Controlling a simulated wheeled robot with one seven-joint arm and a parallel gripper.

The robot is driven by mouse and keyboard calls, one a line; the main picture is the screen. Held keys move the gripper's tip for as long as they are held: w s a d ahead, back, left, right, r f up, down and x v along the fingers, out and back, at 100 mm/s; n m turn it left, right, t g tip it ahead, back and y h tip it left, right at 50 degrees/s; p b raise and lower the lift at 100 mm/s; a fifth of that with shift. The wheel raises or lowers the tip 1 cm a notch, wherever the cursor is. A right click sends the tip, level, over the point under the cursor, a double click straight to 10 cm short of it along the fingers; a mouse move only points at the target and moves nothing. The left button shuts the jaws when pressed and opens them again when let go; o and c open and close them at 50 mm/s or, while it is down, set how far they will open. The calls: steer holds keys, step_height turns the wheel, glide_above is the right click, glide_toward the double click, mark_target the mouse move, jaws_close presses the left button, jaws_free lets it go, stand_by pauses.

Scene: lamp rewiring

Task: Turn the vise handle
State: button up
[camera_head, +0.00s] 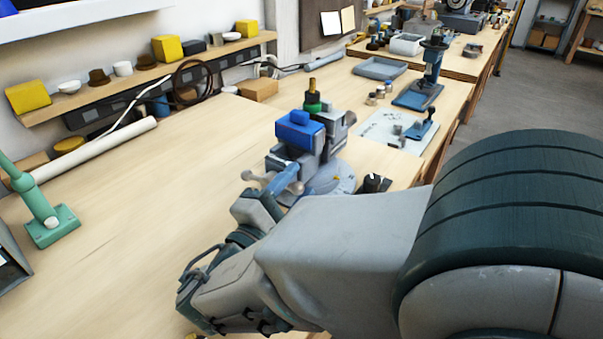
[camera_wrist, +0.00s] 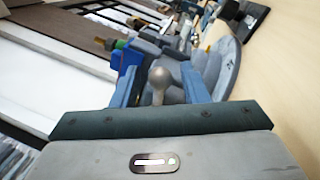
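The blue-and-grey vise (camera_head: 322,172) stands on the workbench, with a bright blue block (camera_head: 300,130) at its top. A green and brass piece (camera_head: 312,102) sticks up at its jaws; whether it is clamped is unclear. The vise handle (camera_head: 250,176) is a grey bar with ball ends at the near side of the vise. My gripper (camera_head: 272,196) is right at the handle. In the wrist view my gripper (camera_wrist: 166,84) is open, its two fingers on either side of a grey ball end (camera_wrist: 159,76) of the handle. Contact is not clear.
A green stand (camera_head: 50,222) is at the left of the workbench (camera_head: 150,200). A small black item (camera_head: 375,183) sits right of the vise. A white mat (camera_head: 385,128) with small parts and a blue press (camera_head: 425,85) are behind. The bench left of the vise is clear.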

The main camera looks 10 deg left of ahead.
steer(key=shift+w+d, duration=0.1)
steer(key=shift+d, duration=0.05)
step_height(320, 180, up, 5)
steer(key=shift+d+f+p, duration=0.1)
steer(key=shift+f+p, duration=0.05)
steer(key=shift+p, duration=0.3)
steer(key=d+r, duration=0.6)
steer(key=d, duration=0.5)
steer(key=shift+w+d+r+p, duration=0.15)
steer(key=shift+w+d+p, duration=0.1)
steer(key=shift+p, duration=0.15)
